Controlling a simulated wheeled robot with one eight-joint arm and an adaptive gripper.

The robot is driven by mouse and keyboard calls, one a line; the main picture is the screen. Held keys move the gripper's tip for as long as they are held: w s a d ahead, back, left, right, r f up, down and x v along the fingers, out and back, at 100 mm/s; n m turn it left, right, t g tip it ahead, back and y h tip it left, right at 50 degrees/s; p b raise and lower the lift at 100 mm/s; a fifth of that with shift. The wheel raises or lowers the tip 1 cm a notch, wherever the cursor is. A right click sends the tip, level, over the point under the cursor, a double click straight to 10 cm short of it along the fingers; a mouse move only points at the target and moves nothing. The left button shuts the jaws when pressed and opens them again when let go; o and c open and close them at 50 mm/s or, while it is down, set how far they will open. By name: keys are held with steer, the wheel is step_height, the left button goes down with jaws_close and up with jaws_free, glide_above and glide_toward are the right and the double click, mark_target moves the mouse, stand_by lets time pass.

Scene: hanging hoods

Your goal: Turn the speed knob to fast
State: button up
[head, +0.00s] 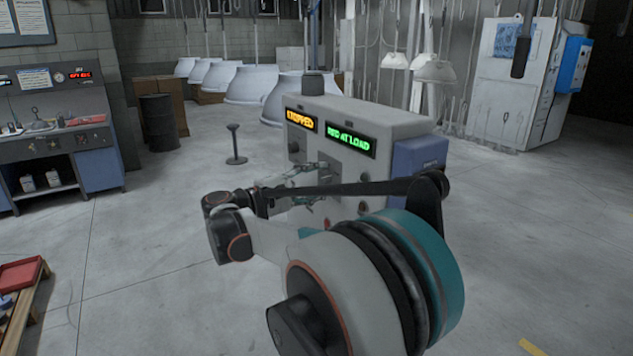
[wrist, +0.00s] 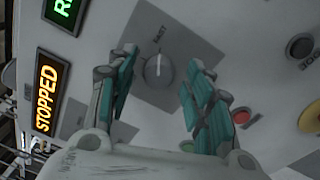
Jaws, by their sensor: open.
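The speed knob (wrist: 158,70) is a round grey dial with a pale pointer line, on a darker grey plate (wrist: 180,28) in the wrist view. The word FAST is printed on the plate beside the knob. My gripper (wrist: 163,66) is open, with one teal-padded finger on each side of the knob. No clear contact shows, and the gap in depth cannot be judged. In the head view my gripper (head: 308,180) is at the front of the grey control box (head: 375,118), and the knob cannot be made out there.
An orange display (wrist: 47,92) reads STOPPED; a green display (head: 351,140) is beside it. Red (wrist: 241,116), black (wrist: 300,47) and yellow (wrist: 310,118) buttons are on the panel near the right finger.

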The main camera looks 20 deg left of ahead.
steer(key=v, duration=1.2)
steer(key=shift+r, duration=0.1)
